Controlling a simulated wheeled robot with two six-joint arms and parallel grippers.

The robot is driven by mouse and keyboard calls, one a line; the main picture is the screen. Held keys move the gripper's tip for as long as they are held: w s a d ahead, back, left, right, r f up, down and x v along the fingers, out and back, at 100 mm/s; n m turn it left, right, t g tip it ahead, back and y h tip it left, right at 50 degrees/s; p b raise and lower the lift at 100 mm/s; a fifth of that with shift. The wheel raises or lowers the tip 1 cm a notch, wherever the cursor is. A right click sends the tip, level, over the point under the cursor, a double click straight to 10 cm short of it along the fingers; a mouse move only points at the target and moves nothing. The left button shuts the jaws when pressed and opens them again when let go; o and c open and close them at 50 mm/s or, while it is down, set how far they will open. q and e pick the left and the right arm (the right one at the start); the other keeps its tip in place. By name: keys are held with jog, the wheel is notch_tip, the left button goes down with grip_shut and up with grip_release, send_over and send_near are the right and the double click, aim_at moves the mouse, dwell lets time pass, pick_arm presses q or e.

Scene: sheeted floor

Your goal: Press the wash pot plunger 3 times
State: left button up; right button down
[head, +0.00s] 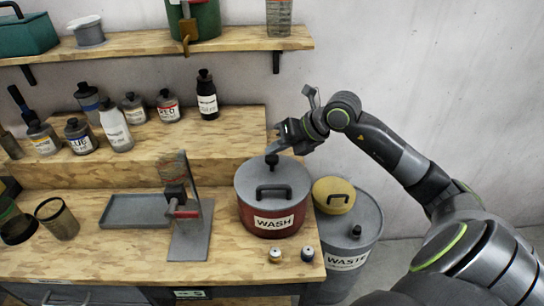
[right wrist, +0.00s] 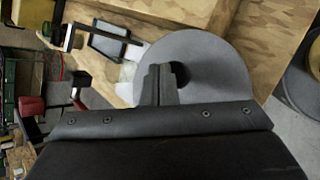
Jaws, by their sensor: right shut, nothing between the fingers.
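The wash pot (head: 272,202) is a red pot with a grey lid and a white WASH label, standing on the wooden bench at the right. Its black plunger knob (head: 272,160) is at the back of the lid, behind a dark handle. My right gripper (head: 276,147) is shut and empty, just above the plunger knob; I cannot tell whether it touches. In the right wrist view the shut fingers (right wrist: 160,84) are over the round grey lid (right wrist: 215,62), beside a dark knob that they partly hide. My left gripper is not in view.
A waste bin (head: 350,240) with a yellow round object (head: 334,195) on top stands right of the pot. A metal stand (head: 188,215) is to its left, and two small jars (head: 291,254) are in front. Several bottles (head: 115,125) stand on the raised step behind.

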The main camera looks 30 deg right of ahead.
aim_at(276, 158)
jog(key=shift+f+b, duration=1.05)
jog(key=shift+f, duration=0.15)
dwell(0.7)
jog(key=shift+r, duration=0.1)
dwell(0.3)
jog(key=shift+r+p, duration=0.85)
jog(key=shift+r, duration=0.65)
jog(key=shift+r, duration=0.1)
jog(key=shift+r+p, duration=1.4)
jog(key=shift+r, duration=1.05)
